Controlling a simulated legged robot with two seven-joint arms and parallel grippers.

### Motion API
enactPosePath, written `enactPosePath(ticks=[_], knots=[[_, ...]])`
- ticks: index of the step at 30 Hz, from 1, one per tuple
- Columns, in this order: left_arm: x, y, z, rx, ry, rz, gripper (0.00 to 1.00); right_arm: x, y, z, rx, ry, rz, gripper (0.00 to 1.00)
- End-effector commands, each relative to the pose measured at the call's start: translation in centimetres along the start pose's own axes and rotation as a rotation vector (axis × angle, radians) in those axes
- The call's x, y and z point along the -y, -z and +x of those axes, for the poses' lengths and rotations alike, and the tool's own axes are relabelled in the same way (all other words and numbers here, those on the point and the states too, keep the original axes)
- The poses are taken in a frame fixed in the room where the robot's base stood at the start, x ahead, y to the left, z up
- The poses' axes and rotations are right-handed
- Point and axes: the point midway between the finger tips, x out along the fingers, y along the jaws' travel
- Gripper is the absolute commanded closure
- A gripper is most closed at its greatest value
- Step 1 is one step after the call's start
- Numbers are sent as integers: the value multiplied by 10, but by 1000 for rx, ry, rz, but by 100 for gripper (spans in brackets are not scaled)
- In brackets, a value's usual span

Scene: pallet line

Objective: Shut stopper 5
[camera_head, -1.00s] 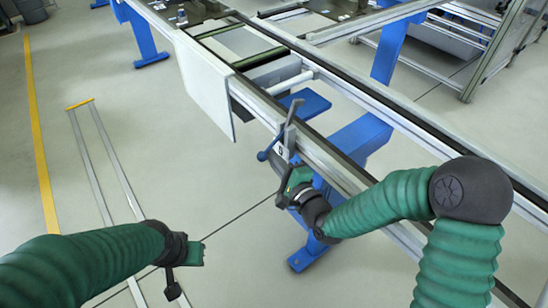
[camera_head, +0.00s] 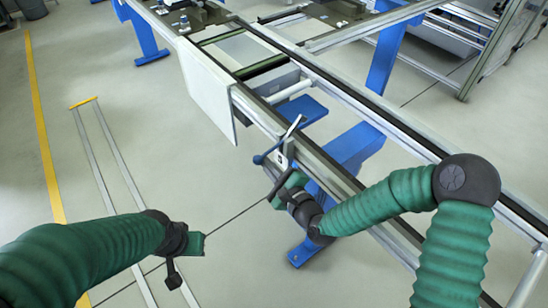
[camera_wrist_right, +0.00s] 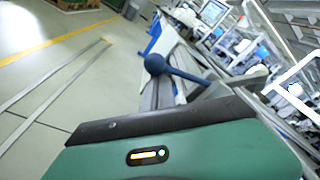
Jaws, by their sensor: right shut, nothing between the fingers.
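The stopper (camera_head: 281,160) sits on the near side of the conveyor rail, with a small white label whose number I cannot read clearly. Its dark blue lever ends in a ball knob (camera_head: 258,160) that points left, off the rail. The knob also shows large in the right wrist view (camera_wrist_right: 154,64). A thin grey bar (camera_head: 295,127) leans up and right above the stopper. My right gripper (camera_head: 279,183) is shut and empty, just below the stopper; whether it touches is unclear. My left gripper (camera_head: 186,262) hangs over the floor, away from the rail; its jaws are unclear.
The conveyor rail (camera_head: 325,172) runs from upper left to lower right on blue legs (camera_head: 350,143). A white panel (camera_head: 207,90) hangs on its near side. Open floor with a yellow line (camera_head: 42,140) lies at left.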

Motion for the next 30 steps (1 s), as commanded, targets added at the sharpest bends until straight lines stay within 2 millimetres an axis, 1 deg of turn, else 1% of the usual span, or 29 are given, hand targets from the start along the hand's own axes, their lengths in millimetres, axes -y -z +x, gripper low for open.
enactPosePath(ticks=[1, 6, 12, 21, 30], knots=[[0, 4, -17, 0, 0, 0, 100, 9, -9, -2, -1, -5, 46, 100], [0, 10, -41, 0, 0, 0, 100, 16, -21, -3, 0, -25, 206, 100], [0, 15, -65, 0, 0, 0, 100, 26, -32, -5, 0, -52, 394, 100], [0, 21, -88, 0, 0, 0, 100, 40, -42, -6, 0, -86, 637, 100], [0, 23, -97, 0, 0, 0, 100, 50, -47, -7, 1, -108, 779, 100]])
